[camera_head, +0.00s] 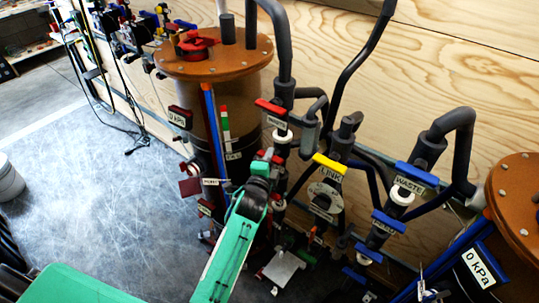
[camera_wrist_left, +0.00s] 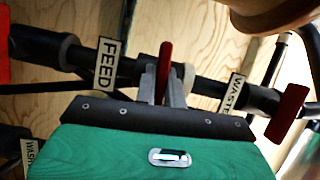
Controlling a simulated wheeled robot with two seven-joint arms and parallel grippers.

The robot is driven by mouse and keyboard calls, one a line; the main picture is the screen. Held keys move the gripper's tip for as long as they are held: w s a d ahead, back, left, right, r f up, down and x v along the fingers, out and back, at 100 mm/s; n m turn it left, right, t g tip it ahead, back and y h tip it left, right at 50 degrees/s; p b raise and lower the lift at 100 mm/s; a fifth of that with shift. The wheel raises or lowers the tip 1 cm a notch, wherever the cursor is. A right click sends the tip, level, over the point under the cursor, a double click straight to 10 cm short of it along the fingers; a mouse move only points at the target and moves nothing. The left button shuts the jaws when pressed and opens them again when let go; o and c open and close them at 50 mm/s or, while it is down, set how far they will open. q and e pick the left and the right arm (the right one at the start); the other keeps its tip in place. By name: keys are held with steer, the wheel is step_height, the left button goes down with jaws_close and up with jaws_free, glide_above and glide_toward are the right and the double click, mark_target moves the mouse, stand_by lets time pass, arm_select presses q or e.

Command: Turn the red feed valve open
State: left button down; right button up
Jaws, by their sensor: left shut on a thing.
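The red feed valve handle (camera_wrist_left: 166,58) stands upright in the left wrist view, roughly across the dark pipe behind it. A white FEED label (camera_wrist_left: 108,63) is on that pipe, left of the handle. My left gripper (camera_wrist_left: 162,84) is shut on the handle, with its grey fingertips on either side of the lower part. In the head view my green left arm reaches up from the bottom, and the left gripper (camera_head: 262,166) is among the pipes right of the brown tank. There the gripper hides most of the handle. My right gripper is not in view.
Another red handle (camera_wrist_left: 288,112) is right of the WASTE label (camera_wrist_left: 237,92). In the head view, a red-handled valve (camera_head: 271,107), a yellow LINK handle (camera_head: 330,166) and a blue WASTE handle (camera_head: 417,173) crowd the pipework. The brown tank (camera_head: 250,93) stands behind. Open floor lies left.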

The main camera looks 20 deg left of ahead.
arm_select(q)
steer(key=n+g+p, duration=0.1)
steer(key=n+p, duration=0.1)
steer(key=p, duration=0.1)
steer(key=n+g+h+p, duration=0.1)
steer(key=n+p, duration=0.1)
steer(key=p, duration=0.1)
steer(key=n+p, duration=0.2)
steer(key=p, duration=0.1)
steer(key=shift+r+g+h+p, duration=0.25)
steer(key=shift+g+h+p, duration=0.1)
steer(key=shift+g+h, duration=0.05)
steer(key=shift+n+h+p, duration=0.4)
steer(key=shift+n+p, duration=0.35)
steer(key=shift+n, duration=0.05)
steer(key=shift+f+n+g+h+p, duration=0.1)
steer(key=shift+n+g+h+p, duration=0.2)
steer(key=shift+n+g+p, duration=0.25)
steer(key=shift+f+n+h+p, duration=0.1)
steer(key=shift+n+h+p, duration=0.2)
steer(key=shift+n, duration=0.35)
steer(key=shift+f+n+g+h, duration=0.1)
steer(key=shift+n+g+h, duration=0.45)
steer(key=shift+n+h, duration=0.55)
steer(key=shift+n, duration=0.3)
steer(key=c, duration=1.5)
jaws_free()
